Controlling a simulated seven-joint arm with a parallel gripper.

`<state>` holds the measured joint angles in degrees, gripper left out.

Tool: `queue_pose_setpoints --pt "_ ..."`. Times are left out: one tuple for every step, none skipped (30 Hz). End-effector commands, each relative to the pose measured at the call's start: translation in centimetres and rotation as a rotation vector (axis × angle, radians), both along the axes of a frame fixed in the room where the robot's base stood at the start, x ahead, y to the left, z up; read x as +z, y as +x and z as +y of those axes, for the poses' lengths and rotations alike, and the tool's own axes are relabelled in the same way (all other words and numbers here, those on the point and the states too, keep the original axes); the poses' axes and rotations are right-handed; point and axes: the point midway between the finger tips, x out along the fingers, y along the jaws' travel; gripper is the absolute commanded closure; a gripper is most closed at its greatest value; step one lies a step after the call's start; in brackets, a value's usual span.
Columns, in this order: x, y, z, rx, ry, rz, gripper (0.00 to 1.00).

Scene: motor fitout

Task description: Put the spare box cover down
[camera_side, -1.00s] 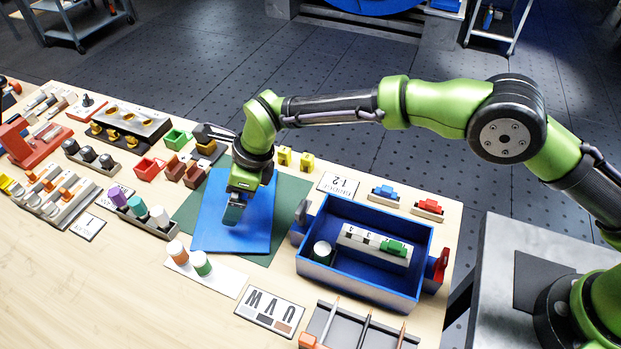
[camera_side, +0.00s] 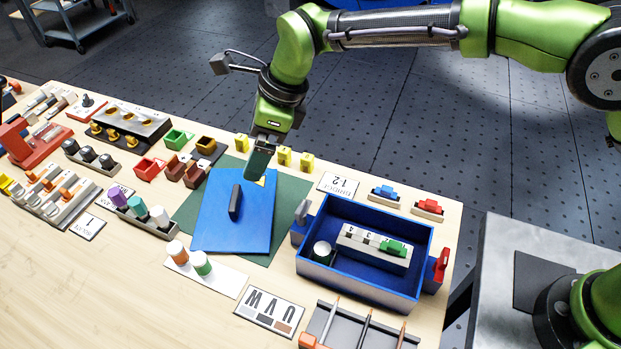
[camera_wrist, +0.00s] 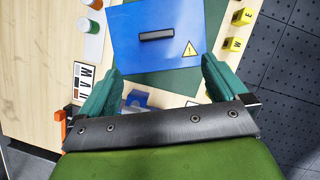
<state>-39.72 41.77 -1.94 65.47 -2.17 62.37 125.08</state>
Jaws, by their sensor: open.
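The spare box cover (camera_side: 237,225) is a flat blue plate with a dark bar handle on top and a yellow warning triangle near one corner. It lies flat on the dark green mat (camera_side: 289,200); in the wrist view the cover (camera_wrist: 130,55) shows its handle and triangle. My gripper (camera_side: 258,172) is above the cover's far edge, apart from the handle. In the wrist view the teal fingers of my gripper (camera_wrist: 160,85) are spread wide with nothing between them.
The open blue box (camera_side: 362,285) stands right of the mat, with a white terminal strip and a green piece inside. Yellow blocks (camera_side: 284,156) stand behind the mat. White-capped cylinders (camera_side: 200,262) stand in front of the cover. A label card (camera_side: 270,310) lies nearby.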

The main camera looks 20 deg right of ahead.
Motion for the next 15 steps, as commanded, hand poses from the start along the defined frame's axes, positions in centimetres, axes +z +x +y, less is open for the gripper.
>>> queue_pose_setpoints --pt "1.6 0.4 -1.7 0.026 -0.001 -0.032 0.0" --pt "2.4 0.5 -2.7 0.053 -0.005 -0.053 0.0" --pt "3.8 0.6 -4.5 0.097 -0.013 -0.088 0.0" --pt "4.8 0.5 -6.0 0.135 -0.02 -0.12 0.0" --pt "5.9 0.4 -7.6 0.177 -0.03 -0.153 0.0" --pt "7.3 0.1 -9.9 0.236 -0.048 -0.198 0.0" --pt "8.3 -0.3 -11.6 0.281 -0.062 -0.234 0.0" --pt "9.1 -0.7 -13.3 0.327 -0.078 -0.268 0.0" --pt "10.2 -1.5 -15.5 0.39 -0.103 -0.316 0.0" --pt "11.0 -2.1 -17.1 0.435 -0.123 -0.35 0.0" --pt "11.6 -2.8 -18.6 0.482 -0.144 -0.384 0.0" --pt "12.3 -3.9 -20.6 0.545 -0.175 -0.428 0.0" --pt "12.8 -4.7 -22.1 0.59 -0.2 -0.461 0.0" --pt "13.1 -5.7 -23.5 0.638 -0.228 -0.492 0.0" --pt "13.5 -7.0 -25.3 0.7 -0.265 -0.532 0.0"
